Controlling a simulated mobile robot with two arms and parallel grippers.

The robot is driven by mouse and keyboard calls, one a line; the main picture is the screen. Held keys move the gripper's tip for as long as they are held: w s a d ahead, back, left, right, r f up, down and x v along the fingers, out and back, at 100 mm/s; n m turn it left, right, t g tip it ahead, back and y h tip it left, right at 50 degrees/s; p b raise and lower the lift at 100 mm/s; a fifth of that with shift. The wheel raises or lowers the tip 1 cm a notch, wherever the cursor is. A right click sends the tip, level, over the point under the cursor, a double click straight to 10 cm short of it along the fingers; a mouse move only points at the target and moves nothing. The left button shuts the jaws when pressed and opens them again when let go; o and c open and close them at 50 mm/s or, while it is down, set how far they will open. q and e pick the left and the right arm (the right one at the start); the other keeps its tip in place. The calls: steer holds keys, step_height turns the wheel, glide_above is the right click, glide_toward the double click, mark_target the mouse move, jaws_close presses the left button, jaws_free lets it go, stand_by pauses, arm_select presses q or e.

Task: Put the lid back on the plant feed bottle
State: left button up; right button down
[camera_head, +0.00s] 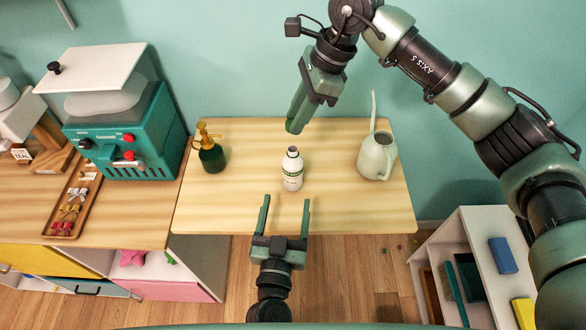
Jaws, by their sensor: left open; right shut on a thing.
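The plant feed bottle (292,171) is white with a green-printed label and stands upright mid-table, its neck dark and uncapped. My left gripper (285,202) is open at the table's front edge, its two fingers pointing towards the bottle, one to each side and short of it. My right gripper (296,118) comes down from above, behind the bottle and apart from it. It is shut on a small green thing at its fingertips, which looks like the lid (291,126); the fingers mostly hide it.
On the wooden table (238,200), a green spray bottle (211,152) with a brass top stands left and a pale watering can (376,157) right. A teal machine (125,135) and a tray of bows (72,207) are farther left. The table around the bottle is clear.

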mark_target(291, 174)
arm_select(q)
steer(key=w, duration=0.4)
steer(key=w+d, duration=0.1)
steer(key=w, duration=0.7)
steer(key=shift+w+d+f, duration=0.15)
steer(key=shift+w+d, duration=0.15)
steer(key=shift+d, duration=0.05)
jaws_close()
